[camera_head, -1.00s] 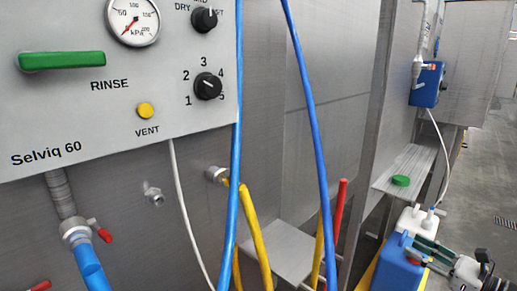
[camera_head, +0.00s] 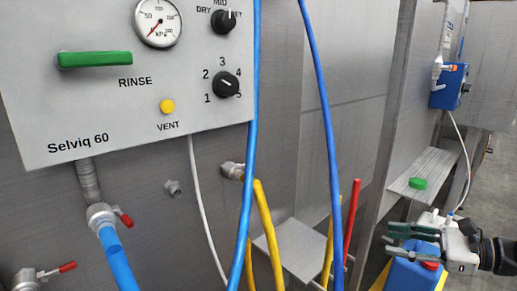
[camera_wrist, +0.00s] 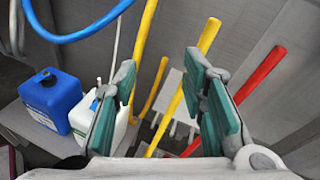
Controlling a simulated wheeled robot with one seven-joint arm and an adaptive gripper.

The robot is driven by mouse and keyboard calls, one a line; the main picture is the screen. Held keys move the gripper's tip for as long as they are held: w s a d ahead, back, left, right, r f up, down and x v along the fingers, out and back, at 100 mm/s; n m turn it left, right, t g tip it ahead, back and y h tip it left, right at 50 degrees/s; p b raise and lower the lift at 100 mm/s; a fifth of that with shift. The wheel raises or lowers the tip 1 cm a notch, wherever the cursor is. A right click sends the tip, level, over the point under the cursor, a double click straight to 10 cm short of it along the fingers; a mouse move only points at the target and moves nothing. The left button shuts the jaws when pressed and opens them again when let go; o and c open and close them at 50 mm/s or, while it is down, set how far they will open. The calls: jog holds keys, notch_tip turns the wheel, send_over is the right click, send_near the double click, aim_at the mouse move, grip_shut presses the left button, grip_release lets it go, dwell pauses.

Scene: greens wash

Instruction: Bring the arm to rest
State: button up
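My gripper (camera_head: 394,240) is at the lower right of the head view, with its green-padded fingers pointing left. It appears just over or in front of a blue jug (camera_head: 408,276) with a red cap; the exact gap is unclear. In the wrist view my gripper (camera_wrist: 160,72) is open, its two fingers well apart with nothing held between them. Only the end of the arm shows.
The Selviq 60 panel (camera_head: 90,104), with a green handle and knobs, fills the left. Blue hoses (camera_head: 329,130) and yellow hoses (camera_head: 264,220) hang mid-view, beside a red one (camera_head: 351,215). A green lid (camera_head: 418,183) lies on a shelf (camera_head: 436,165). The wrist view shows a white jug (camera_wrist: 84,125).

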jog(key=s+a+r+n+g+h, duration=0.2)
jog(key=s+a+r+n+g, duration=0.1)
jog(key=s+a+n+g, duration=0.4)
jog(key=s+a+r+n+g+h, duration=0.1)
jog(key=s+a+r+n+g, duration=0.25)
jog(key=a, duration=0.65)
jog(key=s+d+r+n+t+h, duration=0.1)
jog(key=s+d+n+t+h, duration=0.1)
jog(key=s+n+h, duration=1.2)
notch_tip(320, 180, up, 20)
jog(key=s+m+t+y+p, duration=0.2)
jog(key=t+y+p, duration=0.1)
jog(key=p, duration=1.5)
jog(key=shift+s+a+f+y, duration=0.15)
jog(key=shift+s+a+y, duration=0.2)
jog(key=shift+y, duration=0.25)
